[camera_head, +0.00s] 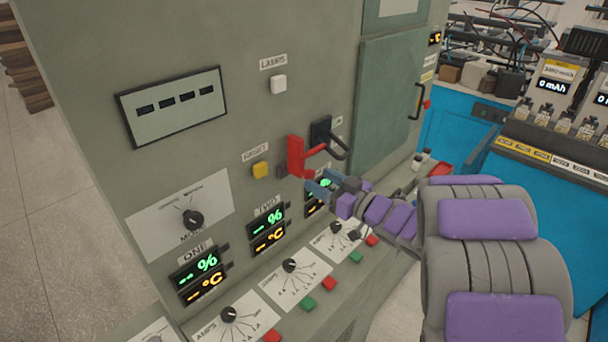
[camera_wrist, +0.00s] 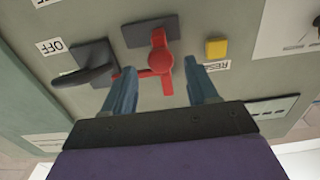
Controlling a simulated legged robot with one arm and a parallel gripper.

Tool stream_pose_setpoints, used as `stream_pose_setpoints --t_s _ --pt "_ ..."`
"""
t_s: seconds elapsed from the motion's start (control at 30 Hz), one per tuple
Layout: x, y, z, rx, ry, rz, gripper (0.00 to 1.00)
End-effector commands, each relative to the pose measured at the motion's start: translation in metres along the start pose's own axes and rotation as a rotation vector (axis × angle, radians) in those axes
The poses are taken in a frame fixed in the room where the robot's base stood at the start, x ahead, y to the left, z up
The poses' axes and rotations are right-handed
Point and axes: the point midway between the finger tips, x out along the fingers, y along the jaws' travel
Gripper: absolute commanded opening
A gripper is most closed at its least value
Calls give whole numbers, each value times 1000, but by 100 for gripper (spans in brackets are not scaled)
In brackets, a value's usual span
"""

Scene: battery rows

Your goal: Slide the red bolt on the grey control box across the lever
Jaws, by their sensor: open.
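The grey control box (camera_head: 80,80) fills the left and middle of the head view. The red bolt (camera_head: 296,157) is on its face, right of the yellow RESET button (camera_head: 260,170). Beside it is the black lever (camera_head: 330,138). In the wrist view the red bolt (camera_wrist: 160,62) has a round knob and an arm reaching left towards the black lever (camera_wrist: 92,70); I cannot tell whether they touch. My gripper (camera_wrist: 158,88) is open, with its two blue fingers on either side of the bolt's lower part. My gripper also shows below the bolt in the head view (camera_head: 318,187).
A white LAMPS button (camera_head: 278,84) and a display panel (camera_head: 173,105) are above. Dials and red and green buttons line the sloped ledge (camera_head: 300,290) below. A door with a black handle (camera_head: 417,102) is on the right. A blue bench (camera_head: 450,130) stands beyond.

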Motion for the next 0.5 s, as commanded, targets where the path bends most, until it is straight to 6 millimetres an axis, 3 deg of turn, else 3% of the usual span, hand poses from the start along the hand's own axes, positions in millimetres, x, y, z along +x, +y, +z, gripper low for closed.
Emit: stream_pose_setpoints --t_s 0.23,0.5 --pt "44 -2 1 -1 2 -3 58" --pt "64 -1 0 2 0 1 58"
